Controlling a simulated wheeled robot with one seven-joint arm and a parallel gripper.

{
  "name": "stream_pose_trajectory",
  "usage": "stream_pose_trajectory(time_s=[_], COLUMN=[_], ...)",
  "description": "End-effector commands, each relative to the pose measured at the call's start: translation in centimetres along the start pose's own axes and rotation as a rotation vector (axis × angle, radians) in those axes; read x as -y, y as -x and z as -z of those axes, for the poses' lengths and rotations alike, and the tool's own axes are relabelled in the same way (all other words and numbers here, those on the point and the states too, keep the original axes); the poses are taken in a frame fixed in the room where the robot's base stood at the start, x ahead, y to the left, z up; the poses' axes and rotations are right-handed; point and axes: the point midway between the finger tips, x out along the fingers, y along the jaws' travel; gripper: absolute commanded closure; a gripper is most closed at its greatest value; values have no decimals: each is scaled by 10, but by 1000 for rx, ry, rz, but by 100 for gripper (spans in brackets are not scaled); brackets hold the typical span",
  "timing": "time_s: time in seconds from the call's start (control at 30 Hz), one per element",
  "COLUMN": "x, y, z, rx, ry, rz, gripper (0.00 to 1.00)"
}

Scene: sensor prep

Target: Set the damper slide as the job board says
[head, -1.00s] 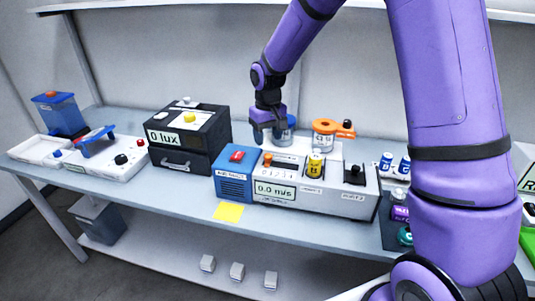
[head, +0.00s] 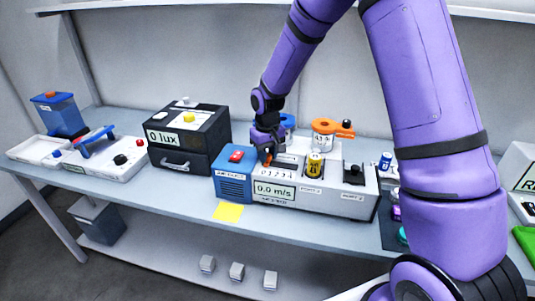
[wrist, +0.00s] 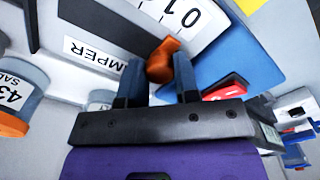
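The damper slide's orange knob (head: 267,157) stands at the low-number end of its numbered scale (head: 276,173) on a white bench unit (head: 340,203). In the wrist view the orange knob (wrist: 161,62) lies between my gripper's fingertips (wrist: 160,75), near the 0 and 1. A partly cut-off "DAMPER" label (wrist: 92,53) is beside it. My gripper (head: 268,147) is down at the knob, its fingers apart on either side. I cannot tell whether they press on it. The unit's display (head: 274,190) reads 0.0 m/s. No readable job board is in view.
A blue box with a red switch (head: 235,156) adjoins the unit's left end. A yellow cylinder (head: 315,165) and an orange-topped jar (head: 325,134) stand right of my gripper. A black "0 lux" box (head: 187,140) is further left. A yellow note (head: 228,212) lies in front.

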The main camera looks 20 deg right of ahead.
Motion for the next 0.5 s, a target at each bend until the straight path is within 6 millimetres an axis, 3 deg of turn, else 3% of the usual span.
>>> stream_pose_trajectory(time_s=[0.23,0.5], x=[-5,-39], y=[0,0], z=[-4,-38], rx=[1,0], ry=[-1,-3], rz=[0,-1], gripper=[100,100])
